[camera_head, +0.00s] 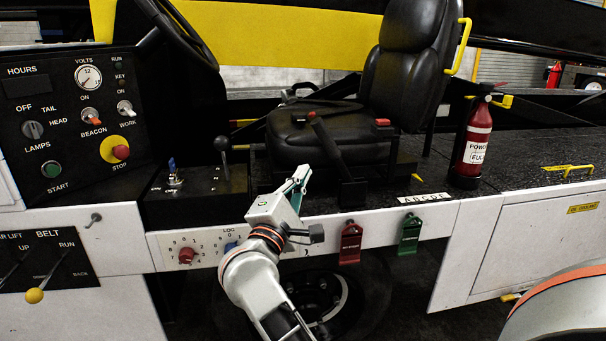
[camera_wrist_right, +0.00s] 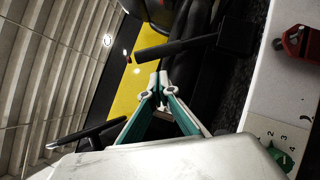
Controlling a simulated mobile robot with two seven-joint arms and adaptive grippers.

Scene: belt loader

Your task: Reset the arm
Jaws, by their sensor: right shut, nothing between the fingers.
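My right arm reaches up from the bottom centre in the head view. Its gripper (camera_head: 301,178) is in front of the black seat (camera_head: 330,135), just above the white side panel. In the right wrist view the two teal-and-grey fingers (camera_wrist_right: 158,84) come together at their tips with nothing held. A black lever (camera_head: 327,140) with a red button stands close to the right of the fingertips. I cannot tell whether the fingers touch anything. My left gripper is not in view.
A control panel (camera_head: 78,125) with gauge, switches and a red stop button is at left. A lever box (camera_head: 196,190) sits beside it. Red (camera_head: 350,243) and green (camera_head: 410,234) tags hang below the deck. A fire extinguisher (camera_head: 474,142) stands right of the seat.

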